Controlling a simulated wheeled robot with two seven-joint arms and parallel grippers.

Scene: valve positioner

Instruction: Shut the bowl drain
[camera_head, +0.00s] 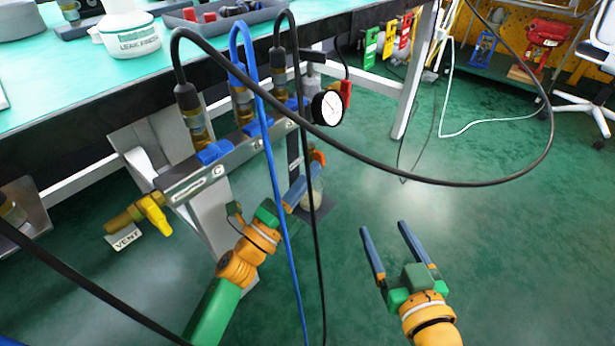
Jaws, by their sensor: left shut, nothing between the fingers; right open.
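A pale, cloudy bowl (314,192) hangs below the manifold, under the round gauge, with an orange-red part (319,158) above it. My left gripper (303,180) is shut and empty; its blue fingers reach up to the left side of the bowl and partly cover it. I cannot tell whether they touch it. The drain at the bowl's underside is too small and hidden to make out, so its setting cannot be read. My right gripper (384,228) is open and empty over the green floor, to the right of the bowl.
The manifold (225,165) carries blue-handled valves and a yellow vent valve (155,214) under the table's edge. Black hoses (450,184) and a blue hose (275,170) loop in front, close to my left gripper. The gauge (327,108) sits above.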

